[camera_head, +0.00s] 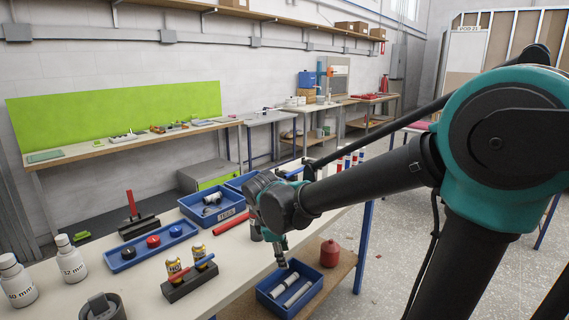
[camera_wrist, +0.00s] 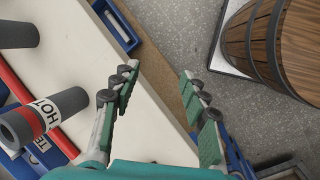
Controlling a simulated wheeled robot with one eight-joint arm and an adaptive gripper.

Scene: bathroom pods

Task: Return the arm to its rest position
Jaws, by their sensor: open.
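My gripper (camera_head: 281,258) hangs at the end of my teal and black arm, pointing down by the right edge of the white workbench (camera_head: 235,250). In the wrist view, my gripper (camera_wrist: 158,76) has its two green-padded fingers spread wide apart. The arm reaches from the right side of the head view toward the bench and is bent at the wrist. In the head view the fingers are small and partly merged with the wrist.
A blue bin (camera_head: 262,293) with grey pipes and a red canister (camera_head: 330,254) stand on the lower shelf. The bench holds a blue tray (camera_head: 128,262), bottles and tools. A HOT-labelled grey cylinder (camera_wrist: 45,117) lies left of the fingers. A wooden tub (camera_wrist: 275,45) stands right.

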